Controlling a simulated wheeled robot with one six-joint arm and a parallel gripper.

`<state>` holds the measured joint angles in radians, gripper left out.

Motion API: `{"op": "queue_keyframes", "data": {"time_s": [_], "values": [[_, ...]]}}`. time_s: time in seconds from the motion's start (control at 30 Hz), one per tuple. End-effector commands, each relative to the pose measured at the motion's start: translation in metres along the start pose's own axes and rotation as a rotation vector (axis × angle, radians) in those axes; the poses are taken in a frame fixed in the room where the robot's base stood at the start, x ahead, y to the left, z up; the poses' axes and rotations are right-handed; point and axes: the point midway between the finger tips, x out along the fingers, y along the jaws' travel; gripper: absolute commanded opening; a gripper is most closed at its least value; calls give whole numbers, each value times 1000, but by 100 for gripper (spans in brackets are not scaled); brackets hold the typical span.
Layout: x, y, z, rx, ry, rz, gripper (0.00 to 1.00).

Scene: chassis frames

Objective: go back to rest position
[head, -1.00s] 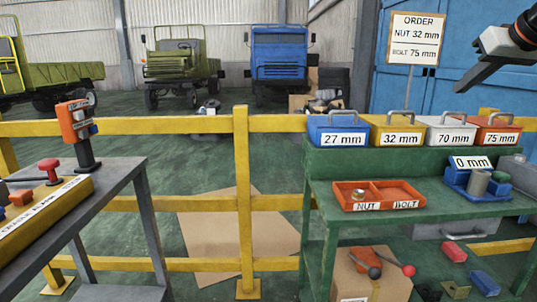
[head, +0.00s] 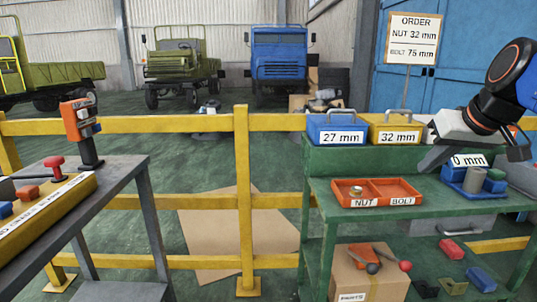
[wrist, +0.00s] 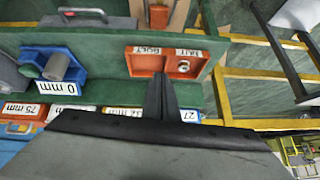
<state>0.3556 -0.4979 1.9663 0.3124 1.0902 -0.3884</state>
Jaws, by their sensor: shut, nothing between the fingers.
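My gripper (head: 424,167) hangs in front of the boxes at the right in the head view, above the right side of the green bench (head: 450,215). Its fingers are together in the wrist view (wrist: 160,80), with nothing between them. The orange tray (head: 379,181) lies on the bench, left of and below the gripper. Its NUT compartment holds a nut (head: 356,190); its BOLT compartment looks empty. The wrist view shows the tray (wrist: 146,62) upside down, just beyond the fingertips. My gripper and wrist hide most of the boxes behind them.
The 27 mm box (head: 337,122) and 32 mm box (head: 396,123) stand on the bench's back shelf. A blue fixture marked 0 mm (head: 468,182) sits at the bench's right. The order sign (head: 410,38) stands behind. A grey table (head: 122,180) with controls is at left.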

Motion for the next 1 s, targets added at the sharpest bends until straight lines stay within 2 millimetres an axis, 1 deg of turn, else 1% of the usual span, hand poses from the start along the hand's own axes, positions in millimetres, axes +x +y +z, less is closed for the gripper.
{"op": "queue_keyframes", "data": {"time_s": [0.03, 0.07, 0.1, 0.17, 0.2, 0.27, 0.3, 0.4, 0.5, 0.6, 0.7, 1.0], "values": [[12, -13, 28, -5, -29, -4, 0], [18, -17, 45, -4, -46, -1, 0], [27, -23, 66, -4, -66, 3, 0], [40, -32, 99, -5, -97, 9, 0], [49, -36, 121, -7, -117, 14, 0], [61, -42, 154, -13, -144, 23, 0], [69, -45, 175, -16, -161, 29, 0], [86, -48, 222, -28, -195, 44, 0], [98, -49, 258, -38, -219, 57, 0], [106, -49, 280, -44, -232, 65, 0], [110, -48, 289, -47, -237, 71, 0], [110, -48, 290, -46, -238, 71, 0]]}}
